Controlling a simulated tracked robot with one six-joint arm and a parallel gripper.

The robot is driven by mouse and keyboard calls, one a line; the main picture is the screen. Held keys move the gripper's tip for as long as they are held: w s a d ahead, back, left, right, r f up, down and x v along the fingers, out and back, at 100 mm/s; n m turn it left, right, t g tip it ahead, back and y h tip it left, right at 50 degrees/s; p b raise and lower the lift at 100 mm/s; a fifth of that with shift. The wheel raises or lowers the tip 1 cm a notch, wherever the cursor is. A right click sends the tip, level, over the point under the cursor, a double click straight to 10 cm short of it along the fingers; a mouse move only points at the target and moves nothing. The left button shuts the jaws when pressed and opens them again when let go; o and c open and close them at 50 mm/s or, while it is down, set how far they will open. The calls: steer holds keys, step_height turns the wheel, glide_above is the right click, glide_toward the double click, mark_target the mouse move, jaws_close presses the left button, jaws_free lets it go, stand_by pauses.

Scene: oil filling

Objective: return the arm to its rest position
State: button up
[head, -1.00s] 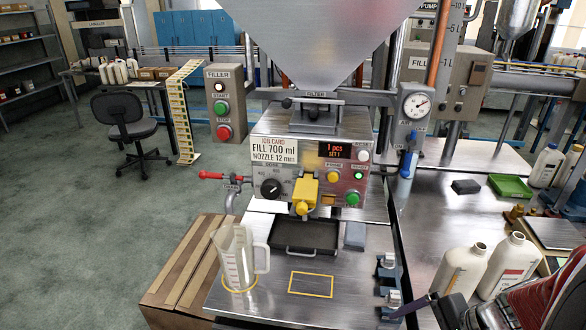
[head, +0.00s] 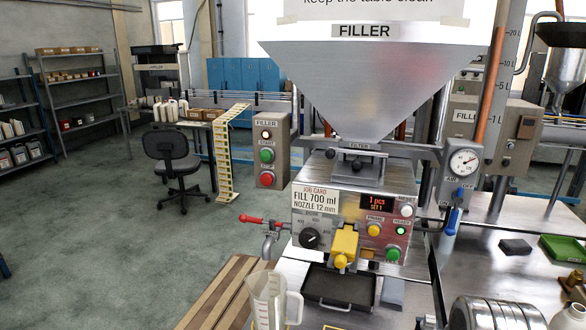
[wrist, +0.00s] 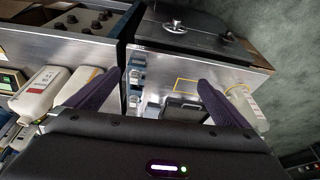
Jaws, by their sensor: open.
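My gripper (wrist: 158,80) shows in the wrist view with its two dark fingers spread wide apart. It is open, and nothing is held between the fingers. Behind the fingers lie the steel table and a yellow outlined square (wrist: 200,86). In the head view my gripper is not visible.
The filler machine (head: 350,225) stands ahead with its hopper (head: 375,85) above. A clear measuring jug (head: 270,300) stands at the front left of the table. White bottles (wrist: 40,95) are beside the left finger. A chair (head: 172,160) stands on open floor.

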steer(key=a+r+n+t+y, duration=0.1)
steer(key=a+r+n, duration=0.2)
steer(key=a, duration=0.4)
steer(key=shift+r+t, duration=0.4)
steer(key=shift+r, duration=0.05)
steer(key=shift+w, duration=0.1)
stand_by(0.6)
